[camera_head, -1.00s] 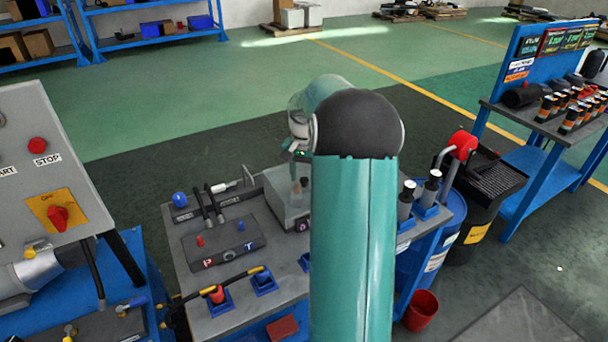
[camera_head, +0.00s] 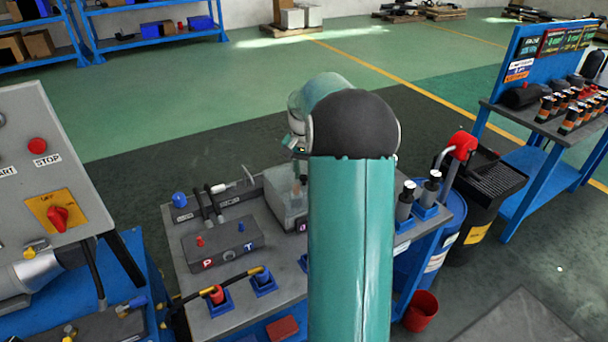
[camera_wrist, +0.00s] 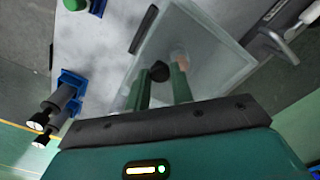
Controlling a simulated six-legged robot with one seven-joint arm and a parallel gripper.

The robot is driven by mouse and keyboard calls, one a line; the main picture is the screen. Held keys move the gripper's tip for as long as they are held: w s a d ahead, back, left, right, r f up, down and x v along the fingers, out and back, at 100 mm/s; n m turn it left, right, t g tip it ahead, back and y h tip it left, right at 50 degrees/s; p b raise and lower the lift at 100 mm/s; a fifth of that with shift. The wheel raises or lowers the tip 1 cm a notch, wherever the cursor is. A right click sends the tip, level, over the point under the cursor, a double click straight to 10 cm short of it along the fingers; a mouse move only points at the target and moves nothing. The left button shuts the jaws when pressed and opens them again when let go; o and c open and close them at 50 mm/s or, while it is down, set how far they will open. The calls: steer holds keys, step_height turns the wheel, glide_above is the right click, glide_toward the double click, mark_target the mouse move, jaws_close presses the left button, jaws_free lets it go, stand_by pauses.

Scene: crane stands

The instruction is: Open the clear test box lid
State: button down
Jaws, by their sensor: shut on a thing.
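The clear test box (camera_head: 283,214) stands on the grey bench, partly hidden by my arm in the head view. Its see-through lid (camera_wrist: 215,52) fills the middle of the wrist view, and a dark knob (camera_wrist: 159,71) shows there. My gripper (camera_wrist: 163,78) has its two green fingers on either side of the knob and is shut on it. In the head view the fingers are hard to make out behind my arm. I cannot tell whether the lid is raised.
A grey block with P and T marks (camera_head: 224,244) and several hoses lie left of the box. Dark cylinders in blue holders (camera_head: 405,203) stand at the bench's right edge. A blue drum (camera_head: 447,220) and a red bucket (camera_head: 421,311) stand to the right. Open floor lies behind.

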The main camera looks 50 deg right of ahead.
mark_target(293, 174)
steer(key=shift+w+r, duration=0.3)
steer(key=shift+r, duration=0.25)
steer(key=w+d+r, duration=0.2)
steer(key=w+r, duration=0.1)
steer(key=w, duration=0.5)
steer(key=w+d+r, duration=0.2)
steer(key=w+r, duration=0.1)
steer(key=w, duration=0.4)
steer(key=shift+w+d+r, duration=0.15)
steer(key=shift+w+d, duration=0.05)
steer(key=shift+w, duration=0.15)
steer(key=c, duration=1.3)
jaws_free()
steer(key=shift+w, duration=0.1)
steer(key=shift+o, duration=0.5)
steer(key=shift+d+r, duration=0.15)
steer(key=shift+d, duration=0.05)
